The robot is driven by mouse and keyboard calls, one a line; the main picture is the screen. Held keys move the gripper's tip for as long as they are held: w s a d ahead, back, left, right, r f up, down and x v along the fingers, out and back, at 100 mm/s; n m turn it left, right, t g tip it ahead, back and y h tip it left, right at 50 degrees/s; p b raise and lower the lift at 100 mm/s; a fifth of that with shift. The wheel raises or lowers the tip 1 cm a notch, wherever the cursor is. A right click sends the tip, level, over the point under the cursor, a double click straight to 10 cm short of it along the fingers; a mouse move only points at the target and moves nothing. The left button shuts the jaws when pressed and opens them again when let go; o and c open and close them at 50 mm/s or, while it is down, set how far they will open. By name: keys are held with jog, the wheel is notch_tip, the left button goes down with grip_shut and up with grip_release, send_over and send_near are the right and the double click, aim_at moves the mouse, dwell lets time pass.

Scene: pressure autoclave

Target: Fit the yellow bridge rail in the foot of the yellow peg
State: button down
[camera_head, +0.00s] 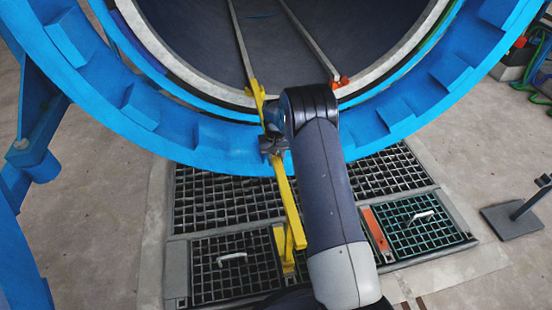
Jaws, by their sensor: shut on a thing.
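The yellow bridge rail (288,205) is a long narrow bar. It runs from the blue-rimmed opening of the autoclave down towards the floor grating. My gripper (273,146) is shut on it near its upper part, just below the lip. The rail's upper end is at the end of the left inner track, at the lip; I cannot tell whether it touches. The yellow peg (281,246) stands on the grating, under and beside the rail's lower end. The rail's lower end overlaps the peg in the picture, so I cannot tell whether they touch. The peg's foot is partly hidden.
The autoclave's blue ring (205,140) spans the top. Two inner tracks lead into it; the right track (310,40) ends at an orange piece (340,82). A dark stand (512,220) is far right.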

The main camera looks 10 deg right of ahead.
jog(key=shift+f+b, duration=0.4)
jog(key=shift+f, duration=0.4)
dwell(0.4)
jog(key=shift+r, duration=0.15)
jog(key=shift+r+p, duration=0.8)
jog(key=shift+r, duration=0.5)
jog(key=shift+f+b, duration=0.6)
jog(key=shift+f, duration=0.7)
dwell(2.5)
jog(key=shift+r+p, duration=0.7)
jog(key=shift+r, duration=0.65)
jog(key=shift+f, duration=0.2)
jog(key=shift+f, duration=0.3)
